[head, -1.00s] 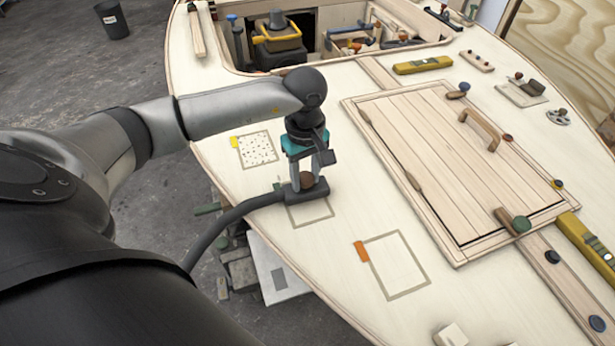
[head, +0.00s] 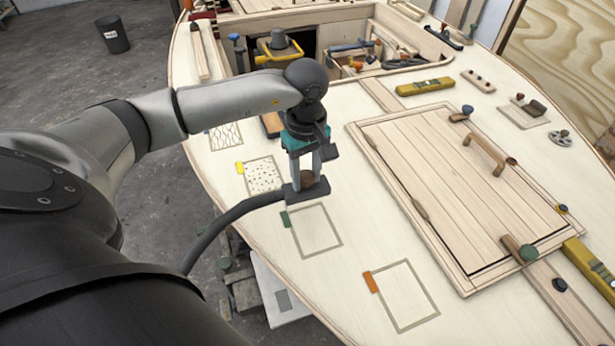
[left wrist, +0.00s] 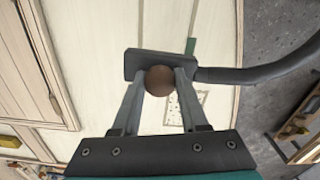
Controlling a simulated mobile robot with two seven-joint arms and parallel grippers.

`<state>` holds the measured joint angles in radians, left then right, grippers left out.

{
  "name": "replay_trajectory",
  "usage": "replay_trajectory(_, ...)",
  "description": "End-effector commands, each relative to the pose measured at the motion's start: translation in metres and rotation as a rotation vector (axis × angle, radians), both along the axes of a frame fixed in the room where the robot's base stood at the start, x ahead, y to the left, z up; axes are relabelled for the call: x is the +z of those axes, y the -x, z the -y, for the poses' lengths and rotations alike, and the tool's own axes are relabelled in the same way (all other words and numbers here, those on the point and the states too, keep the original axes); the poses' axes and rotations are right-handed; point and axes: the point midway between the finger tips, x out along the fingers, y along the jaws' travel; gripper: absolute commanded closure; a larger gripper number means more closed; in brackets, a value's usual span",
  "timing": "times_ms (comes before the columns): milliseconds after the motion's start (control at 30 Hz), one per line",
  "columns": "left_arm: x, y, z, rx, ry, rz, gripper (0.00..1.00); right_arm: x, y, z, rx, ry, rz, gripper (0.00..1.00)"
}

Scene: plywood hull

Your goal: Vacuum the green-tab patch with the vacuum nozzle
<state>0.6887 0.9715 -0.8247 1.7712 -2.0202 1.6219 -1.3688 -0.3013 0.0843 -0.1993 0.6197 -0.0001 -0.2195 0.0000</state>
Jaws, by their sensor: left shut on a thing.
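My left gripper (head: 306,177) is shut on the brown knob of the dark grey vacuum nozzle (head: 294,196), whose hose runs off to the left. In the left wrist view the fingers grip the round knob above the nozzle (left wrist: 138,64). The green-tab patch (head: 339,239) is a tan outline on the pale deck with a green tab (head: 286,219) at its left; its inside looks bare. The nozzle is at this patch's far edge, towards the speckled patch; whether it touches the deck I cannot tell. The green tab also shows in the left wrist view (left wrist: 190,46). My right gripper is not visible.
The yellow-tab patch (head: 264,174) has dark specks. Farther off, another patch (head: 225,138) has line marks. The orange-tab patch (head: 405,295) looks bare. A raised wooden hatch (head: 450,190) stands to the right. The deck's edge drops to the floor at left.

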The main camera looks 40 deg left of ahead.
Motion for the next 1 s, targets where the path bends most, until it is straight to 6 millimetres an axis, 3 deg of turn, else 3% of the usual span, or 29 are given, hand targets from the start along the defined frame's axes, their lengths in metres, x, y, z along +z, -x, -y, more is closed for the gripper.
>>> replay_trajectory(300,0.027,0.000,-0.003,0.009,0.000,0.002,1.00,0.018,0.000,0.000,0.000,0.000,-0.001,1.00)
replay_trajectory(1000,0.026,0.000,-0.003,0.010,-0.001,0.001,1.00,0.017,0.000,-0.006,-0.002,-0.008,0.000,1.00)
